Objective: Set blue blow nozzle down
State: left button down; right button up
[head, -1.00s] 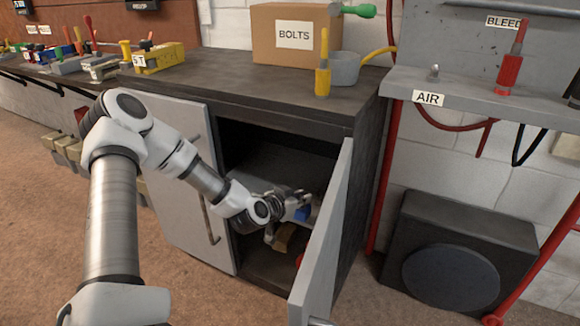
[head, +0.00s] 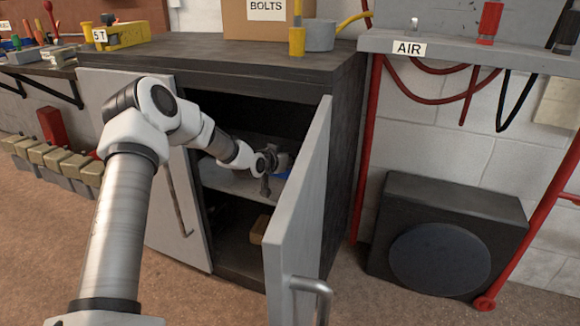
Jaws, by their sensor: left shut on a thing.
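My left gripper (head: 272,166) reaches into the open cabinet (head: 345,100), at the level of its inner shelf (head: 232,182). It is shut, and a small blue thing, the blue blow nozzle (head: 284,175), shows at its fingers. The open right-hand door partly hides that area, and only a little blue is visible. I cannot tell whether the nozzle touches the shelf. My right gripper is not in view.
The right cabinet door (head: 303,190) stands open close to the right of my left arm. The left door (head: 150,190) is closed. A brown block (head: 259,229) lies in the lower compartment. A black speaker-like box (head: 445,235) stands on the floor at right.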

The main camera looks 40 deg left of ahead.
pick_arm(q)
jog(key=shift+r, duration=0.15)
jog(key=shift+f, duration=0.2)
jog(key=c, duration=1.1)
grip_release()
jog(key=shift+c, duration=0.2)
jog(key=shift+r, duration=0.2)
jog(key=p+v, duration=0.9)
jog(key=v, duration=0.3)
jog(key=shift+p, duration=0.3)
